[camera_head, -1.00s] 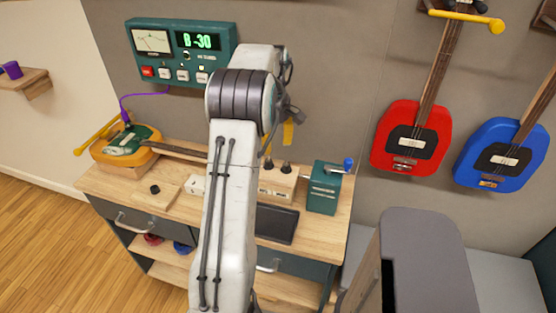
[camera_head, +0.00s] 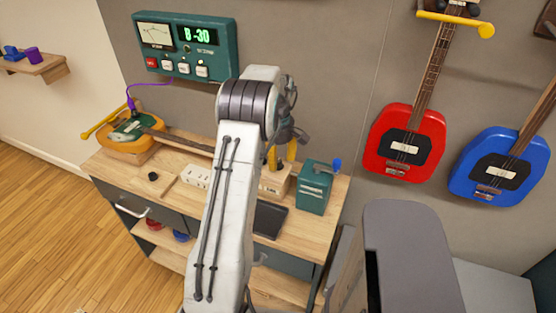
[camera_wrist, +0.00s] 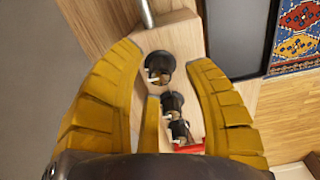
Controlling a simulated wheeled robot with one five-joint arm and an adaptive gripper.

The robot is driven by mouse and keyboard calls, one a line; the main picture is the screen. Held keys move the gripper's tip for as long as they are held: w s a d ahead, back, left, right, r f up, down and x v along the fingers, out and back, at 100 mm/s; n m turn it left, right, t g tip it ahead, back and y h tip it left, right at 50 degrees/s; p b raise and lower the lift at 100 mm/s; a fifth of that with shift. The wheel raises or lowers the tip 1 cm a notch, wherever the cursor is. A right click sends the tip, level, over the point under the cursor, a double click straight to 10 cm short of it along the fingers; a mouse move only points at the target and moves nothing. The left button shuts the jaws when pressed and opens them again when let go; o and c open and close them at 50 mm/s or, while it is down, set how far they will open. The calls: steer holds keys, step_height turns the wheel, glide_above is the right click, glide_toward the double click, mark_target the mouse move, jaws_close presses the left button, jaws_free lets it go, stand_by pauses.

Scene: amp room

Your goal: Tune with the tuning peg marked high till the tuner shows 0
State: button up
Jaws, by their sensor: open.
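The green tuner (camera_head: 185,48) on the wall reads B -30 in green. The orange instrument (camera_head: 145,153) lies on the bench, its neck running right behind my arm. A pale wooden block (camera_head: 272,186) at the neck's far end carries dark pegs, mostly hidden in the head view. The wrist view shows a row of dark pegs on this block (camera_wrist: 180,35): a top one (camera_wrist: 159,66), a middle one (camera_wrist: 172,103) and a lower one (camera_wrist: 180,130). My gripper (camera_wrist: 163,60) is open, its yellow fingers on either side of the top peg. I cannot read any peg marking.
A green box with a blue-knobbed crank (camera_head: 314,188) stands right of the block. A dark tray (camera_head: 270,220) lies in front. A white socket strip (camera_head: 196,176) lies left of my arm. Red (camera_head: 405,142) and blue (camera_head: 500,165) instruments hang on the wall.

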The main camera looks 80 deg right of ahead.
steer(key=shift+f, duration=0.55)
steer(key=shift+o, duration=0.2)
jaws_close()
